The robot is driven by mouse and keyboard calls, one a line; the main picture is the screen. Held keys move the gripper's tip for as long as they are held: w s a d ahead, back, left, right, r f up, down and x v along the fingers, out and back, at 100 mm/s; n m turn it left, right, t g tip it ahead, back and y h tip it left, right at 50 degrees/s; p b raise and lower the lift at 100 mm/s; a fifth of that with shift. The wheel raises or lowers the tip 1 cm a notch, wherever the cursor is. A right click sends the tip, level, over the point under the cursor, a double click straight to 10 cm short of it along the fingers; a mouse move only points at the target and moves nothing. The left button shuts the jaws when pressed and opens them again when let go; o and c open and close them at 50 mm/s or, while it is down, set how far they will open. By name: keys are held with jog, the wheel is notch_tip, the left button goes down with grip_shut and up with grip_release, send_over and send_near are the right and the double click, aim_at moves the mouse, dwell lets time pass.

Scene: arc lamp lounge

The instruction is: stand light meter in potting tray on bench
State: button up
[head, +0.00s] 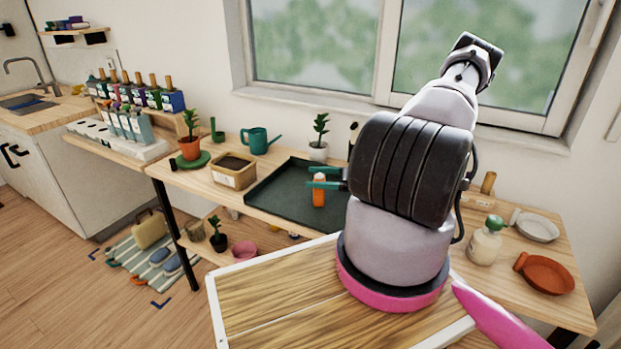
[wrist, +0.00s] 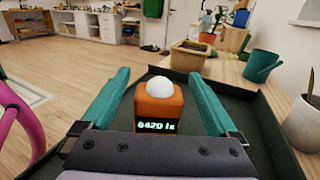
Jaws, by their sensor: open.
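The light meter (head: 319,190) is a small orange block that stands upright in the dark green potting tray (head: 271,191) on the wooden bench (head: 213,201). A gap shows between the meter and each finger. The meter's base is hidden in the wrist view, and my arm covers the tray's right part in the head view.
A soil box (head: 234,171) and a teal watering can (head: 256,141) stand left of and behind the tray. A white-potted plant (head: 319,140) is behind it. A pump bottle (head: 485,242) and an orange dish (head: 546,273) are at the right. Free tray floor lies left of the meter.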

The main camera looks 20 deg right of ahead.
jog(key=v, duration=1)
jog(key=s+a+r+n+g+h, duration=0.1)
jog(key=a+r+n+g+h, duration=0.4)
jog(key=r, duration=0.7)
jog(key=s+a+r+n+g+h, duration=0.1)
jog(key=a+r+n+g+h, duration=0.3)
jog(key=a+r+n, duration=0.65)
jog(key=s+a+r+n+t+h, duration=0.2)
jog(key=s+r, duration=0.4)
jog(key=r, duration=0.3)
jog(key=s+a+r+n+t+h, duration=0.2)
jog(key=s+r+t, duration=0.3)
jog(key=r, duration=0.5)
jog(key=shift+s+a+r+h, duration=0.25)
jog(key=shift+s+r+h, duration=0.05)
jog(key=shift+s, duration=0.3)
